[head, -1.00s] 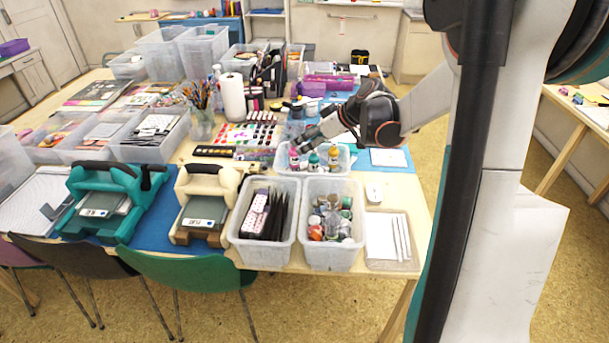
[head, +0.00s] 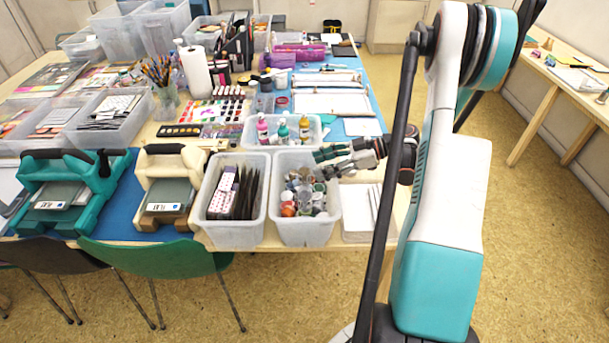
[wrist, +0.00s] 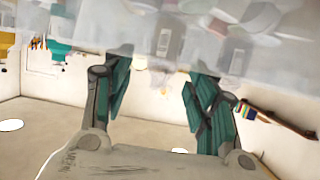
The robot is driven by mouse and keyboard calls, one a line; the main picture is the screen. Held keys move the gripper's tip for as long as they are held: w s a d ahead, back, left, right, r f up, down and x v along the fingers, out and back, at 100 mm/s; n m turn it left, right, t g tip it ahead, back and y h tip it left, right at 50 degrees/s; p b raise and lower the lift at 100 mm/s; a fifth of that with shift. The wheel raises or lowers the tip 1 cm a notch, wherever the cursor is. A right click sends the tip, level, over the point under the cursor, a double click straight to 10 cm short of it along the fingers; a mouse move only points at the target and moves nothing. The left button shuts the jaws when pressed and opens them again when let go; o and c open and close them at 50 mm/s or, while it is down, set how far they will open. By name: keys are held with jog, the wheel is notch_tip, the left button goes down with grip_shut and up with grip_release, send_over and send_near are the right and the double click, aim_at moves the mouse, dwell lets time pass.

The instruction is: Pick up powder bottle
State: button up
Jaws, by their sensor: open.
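Small jars and bottles with grey, orange and green parts (head: 303,193) fill a clear bin (head: 305,233) at the table's front edge. Which of them is the powder bottle I cannot tell. My gripper (head: 320,163) is at the back right of this bin, pointing left over its rim. In the wrist view its two teal fingers (wrist: 160,95) are spread with nothing between them. Blurred clear plastic and pale jars (wrist: 165,40) fill the top of that view. Pink, teal and orange bottles (head: 282,130) stand in a shallower bin just behind.
A bin of dark folders (head: 232,235) stands directly left of the jar bin. A tray with white sticks (head: 358,226) lies to its right. Cream (head: 170,170) and teal (head: 66,175) presses stand farther left. A paper towel roll (head: 196,72) stands behind.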

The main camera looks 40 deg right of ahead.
aim_at(308, 168)
jog(key=b+x, duration=0.1)
jog(key=x, duration=0.4)
jog(key=b+x, duration=0.2)
jog(key=x, duration=0.3)
jog(key=shift+s+a, duration=0.15)
jog(key=c, duration=1.2)
grip_shut()
